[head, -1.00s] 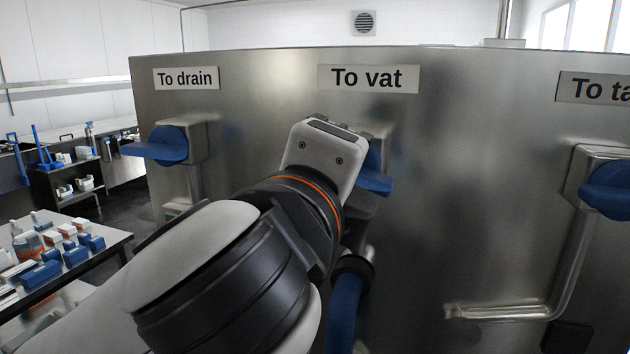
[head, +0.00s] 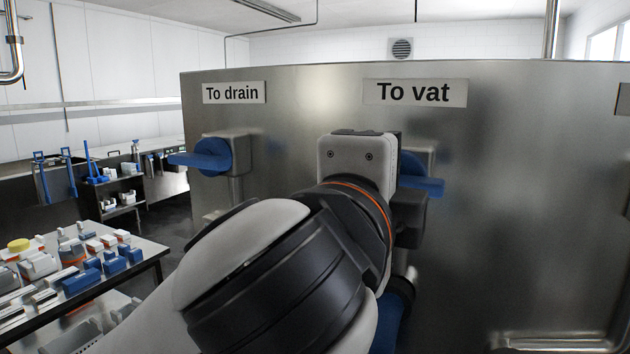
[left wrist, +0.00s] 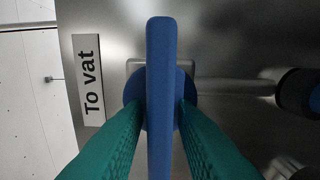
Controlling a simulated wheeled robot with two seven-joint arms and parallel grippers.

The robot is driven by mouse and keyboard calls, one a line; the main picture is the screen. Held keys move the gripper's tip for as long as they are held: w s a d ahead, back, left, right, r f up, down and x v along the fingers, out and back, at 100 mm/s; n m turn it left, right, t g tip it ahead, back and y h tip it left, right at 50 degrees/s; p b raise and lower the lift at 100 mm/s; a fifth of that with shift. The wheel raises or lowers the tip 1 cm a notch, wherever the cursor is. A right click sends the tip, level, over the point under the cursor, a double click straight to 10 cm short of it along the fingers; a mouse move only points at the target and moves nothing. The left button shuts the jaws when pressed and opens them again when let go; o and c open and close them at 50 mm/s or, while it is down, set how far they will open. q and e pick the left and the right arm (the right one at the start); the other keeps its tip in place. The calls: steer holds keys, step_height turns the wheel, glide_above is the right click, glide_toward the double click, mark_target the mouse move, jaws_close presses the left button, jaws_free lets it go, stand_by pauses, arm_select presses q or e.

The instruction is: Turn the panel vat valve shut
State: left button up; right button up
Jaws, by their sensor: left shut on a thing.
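The vat valve (head: 426,186) has a blue lever handle and sits on the steel panel under the "To vat" label (head: 415,93). In the head view my left wrist and gripper body cover its left part. In the left wrist view the blue handle (left wrist: 160,60) stands edge-on, upright in the picture, over its round blue hub. My left gripper (left wrist: 161,108) has its teal fingers on either side of the handle, shut on it. My right gripper is in neither view.
The "To drain" valve (head: 205,155), also blue, is left on the same panel (head: 530,200). A bent steel pipe (head: 545,341) is low at right. A table (head: 150,262) with blue and white items is at left. A dark hose end (left wrist: 298,91) shows beside the valve pipe.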

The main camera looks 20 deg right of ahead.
arm_select(q)
steer(key=o, duration=0.7)
steer(key=shift+a, duration=0.1)
steer(key=shift+s+a, duration=0.2)
steer(key=shift+s, duration=0.05)
steer(key=b+v, duration=0.3)
steer(key=v, duration=0.8)
steer(key=shift+s+a, duration=0.15)
